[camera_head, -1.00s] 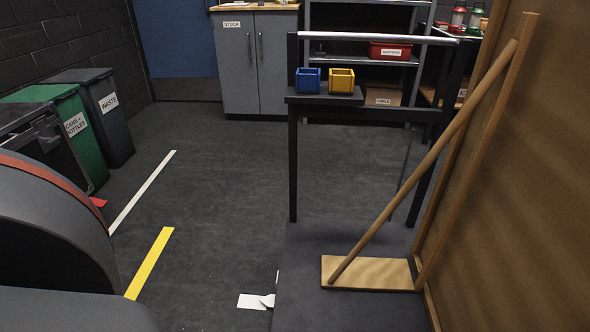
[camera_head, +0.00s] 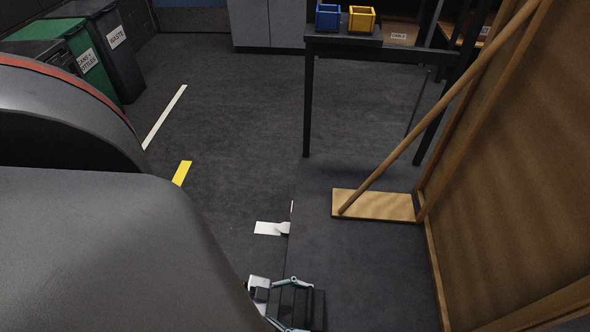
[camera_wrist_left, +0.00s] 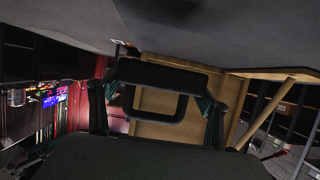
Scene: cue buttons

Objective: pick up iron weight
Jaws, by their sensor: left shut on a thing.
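A dark block with a loop-shaped handle, which looks like the iron weight (camera_wrist_left: 160,77), sits between the fingers of my left gripper (camera_wrist_left: 155,108) in the left wrist view. In the head view my left gripper (camera_head: 298,304) is at the bottom edge, with its two fingers closed in on the dark weight (camera_head: 319,308). The weight is partly hidden by the fingers and the frame's edge. It is over or on the grey platform; I cannot tell whether it touches. My right gripper is in neither view.
A wooden panel (camera_head: 510,160) with a slanted brace (camera_head: 440,105) and foot board (camera_head: 375,205) stands at right. A black stand (camera_head: 340,41) holds a blue bin (camera_head: 328,17) and a yellow bin (camera_head: 362,19). Waste bins stand at far left.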

